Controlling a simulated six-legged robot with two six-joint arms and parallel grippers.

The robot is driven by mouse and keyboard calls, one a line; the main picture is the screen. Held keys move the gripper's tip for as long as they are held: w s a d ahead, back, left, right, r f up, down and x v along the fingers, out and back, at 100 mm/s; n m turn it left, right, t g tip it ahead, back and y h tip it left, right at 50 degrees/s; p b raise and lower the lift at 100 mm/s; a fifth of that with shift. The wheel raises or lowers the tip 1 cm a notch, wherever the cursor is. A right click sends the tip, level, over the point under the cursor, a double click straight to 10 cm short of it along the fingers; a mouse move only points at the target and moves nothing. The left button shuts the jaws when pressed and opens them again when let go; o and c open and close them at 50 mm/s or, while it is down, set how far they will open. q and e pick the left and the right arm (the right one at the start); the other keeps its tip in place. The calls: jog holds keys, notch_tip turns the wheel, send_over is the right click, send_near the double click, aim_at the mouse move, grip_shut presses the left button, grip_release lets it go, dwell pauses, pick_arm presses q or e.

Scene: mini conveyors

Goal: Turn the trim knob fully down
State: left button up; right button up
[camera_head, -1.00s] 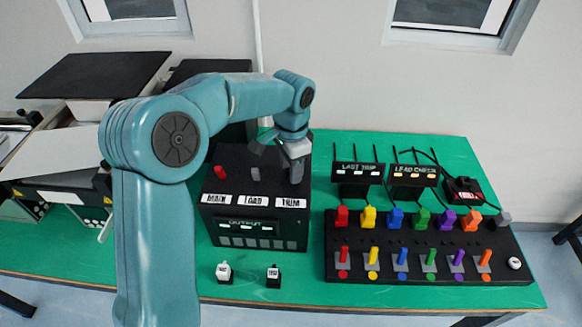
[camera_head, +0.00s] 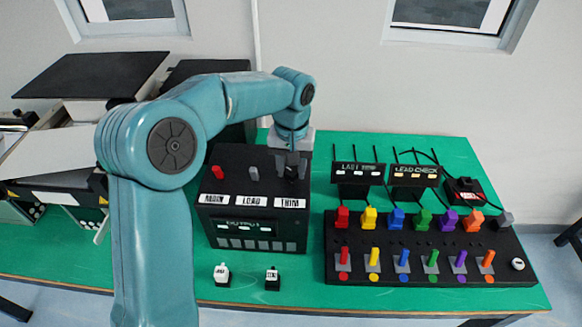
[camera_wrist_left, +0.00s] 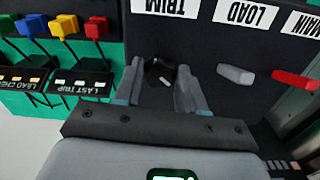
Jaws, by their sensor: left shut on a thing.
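The black control box (camera_head: 225,185) stands on the green table, with labels MAIN, LOAD and TRIM along its front top edge. The trim knob (camera_wrist_left: 160,72) is small and black with a white mark, behind the TRIM label (camera_head: 290,203). My left gripper (camera_head: 291,174) reaches down onto the knob from above. In the left wrist view my gripper (camera_wrist_left: 160,82) has one finger on each side of the knob and is shut on it. In the head view the fingers mostly hide the knob. My right gripper is not in view.
A red knob (camera_head: 217,172) and a grey knob (camera_head: 253,173) sit left of the trim knob. A black panel (camera_head: 430,258) with coloured switches lies to the right.

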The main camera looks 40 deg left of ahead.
aim_at(292, 171)
pick_arm(q)
jog(key=n+b, duration=0.1)
jog(key=n, duration=0.6)
jog(key=shift+w+r, duration=0.1)
jog(key=shift+w, duration=0.05)
jog(key=n, duration=0.6)
jog(key=shift+n+b, duration=0.35)
jog(key=shift+n, duration=0.05)
jog(key=n, duration=0.6)
jog(key=shift+w+b, duration=0.15)
jog(key=shift+b, duration=0.2)
jog(key=n, duration=0.6)
jog(key=shift+a+b, duration=0.1)
jog(key=shift+b, duration=0.2)
jog(key=shift+n, duration=0.4)
jog(key=o, duration=1.1)
jog(key=shift+r, duration=0.15)
notch_tip(292, 171, up, 16)
jog(key=p, duration=0.2)
jog(key=shift+p, duration=0.4)
